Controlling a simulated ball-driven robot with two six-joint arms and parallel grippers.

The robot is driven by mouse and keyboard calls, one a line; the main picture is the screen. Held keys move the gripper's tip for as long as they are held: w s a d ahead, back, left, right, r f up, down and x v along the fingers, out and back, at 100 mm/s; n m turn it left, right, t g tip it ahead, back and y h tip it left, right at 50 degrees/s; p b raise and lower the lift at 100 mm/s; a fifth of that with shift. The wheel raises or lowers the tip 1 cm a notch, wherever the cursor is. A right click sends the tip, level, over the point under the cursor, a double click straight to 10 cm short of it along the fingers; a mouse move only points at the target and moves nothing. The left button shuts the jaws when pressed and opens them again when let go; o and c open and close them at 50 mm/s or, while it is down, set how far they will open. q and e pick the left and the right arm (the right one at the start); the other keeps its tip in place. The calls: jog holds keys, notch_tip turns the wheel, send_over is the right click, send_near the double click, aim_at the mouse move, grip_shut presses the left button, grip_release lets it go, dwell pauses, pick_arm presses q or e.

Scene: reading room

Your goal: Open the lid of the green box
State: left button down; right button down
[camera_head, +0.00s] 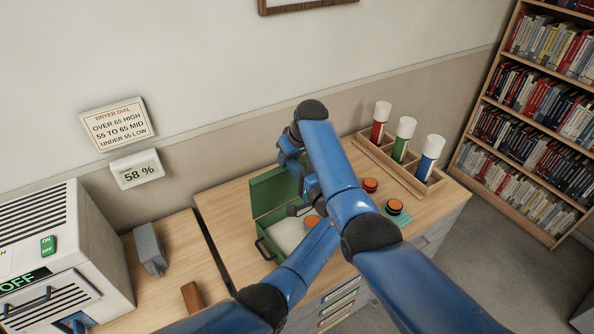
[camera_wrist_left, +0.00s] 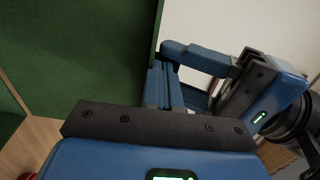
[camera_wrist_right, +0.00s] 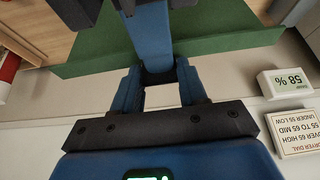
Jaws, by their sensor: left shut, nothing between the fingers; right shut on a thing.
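The green box (camera_head: 270,241) stands on the wooden desk in the head view, with a dark handle on its near side and a pale inside. Its lid (camera_head: 268,193) stands up at the back, so the box is open. The lid also fills the left of the left wrist view (camera_wrist_left: 75,50). My left gripper (camera_wrist_left: 165,80) is shut and empty beside the lid, close to my right gripper. My arms cover the box's right part.
A wooden rack with red, green and blue tubes (camera_head: 403,139) stands behind right. Orange-topped jars (camera_head: 370,185) stand right of the box. At left are a dryer (camera_head: 60,250), a grey block (camera_head: 149,248) and a brown block (camera_head: 193,297). A bookshelf (camera_head: 530,120) is at far right.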

pick_arm(q)
jog(key=shift+x, duration=0.85)
pick_arm(e)
jog(key=shift+f, duration=0.15)
jog(key=c, duration=1)
grip_release()
jog(key=shift+d, duration=0.1)
jog(key=o, duration=0.4)
pick_arm(q)
jog(key=shift+s+d+r, duration=0.1)
jog(key=shift+s, duration=0.05)
pick_arm(e)
jog(key=shift+r, duration=0.2)
